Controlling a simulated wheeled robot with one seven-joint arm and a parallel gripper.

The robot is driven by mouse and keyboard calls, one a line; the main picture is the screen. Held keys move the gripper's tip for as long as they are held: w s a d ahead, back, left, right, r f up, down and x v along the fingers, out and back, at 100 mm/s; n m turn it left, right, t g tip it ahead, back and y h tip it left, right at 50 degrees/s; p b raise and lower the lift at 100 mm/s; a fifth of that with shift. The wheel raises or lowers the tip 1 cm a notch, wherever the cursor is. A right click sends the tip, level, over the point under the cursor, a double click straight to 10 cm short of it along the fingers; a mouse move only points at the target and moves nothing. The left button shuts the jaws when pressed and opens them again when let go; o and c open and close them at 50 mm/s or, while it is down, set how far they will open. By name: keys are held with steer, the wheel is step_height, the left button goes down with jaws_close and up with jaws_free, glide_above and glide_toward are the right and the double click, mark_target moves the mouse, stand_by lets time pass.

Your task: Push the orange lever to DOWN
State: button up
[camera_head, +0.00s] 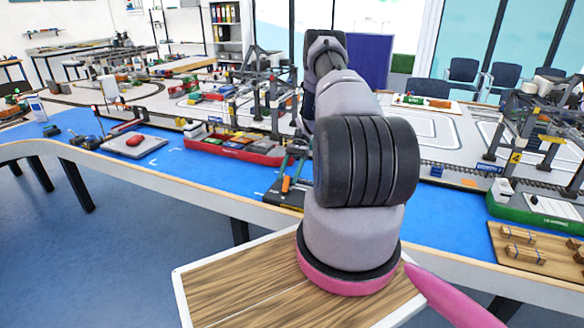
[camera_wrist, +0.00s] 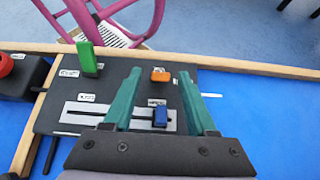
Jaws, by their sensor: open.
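The orange lever (camera_wrist: 160,75) is a short orange block on a black control panel (camera_wrist: 112,75) at the blue table's edge. In the head view the orange lever (camera_head: 286,184) shows just left of my arm. My gripper (camera_wrist: 159,80) is open, its two teal fingers pointing over the panel. In the wrist view the orange lever appears between the fingertips; contact cannot be told. A green lever (camera_wrist: 86,58) stands left of the fingers. A blue slider knob (camera_wrist: 160,116) sits in a pale slot (camera_wrist: 88,113) nearer the palm. The panel labels are too small to read.
A red knob on a black box (camera_wrist: 22,78) lies left of the panel. A wooden rim (camera_wrist: 250,67) edges the blue table. In the head view a red barge (camera_head: 235,147) lies behind the panel, and a green barge (camera_head: 535,207) is at the right.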

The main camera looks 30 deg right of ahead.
steer(key=v, duration=1)
stand_by(2.0)
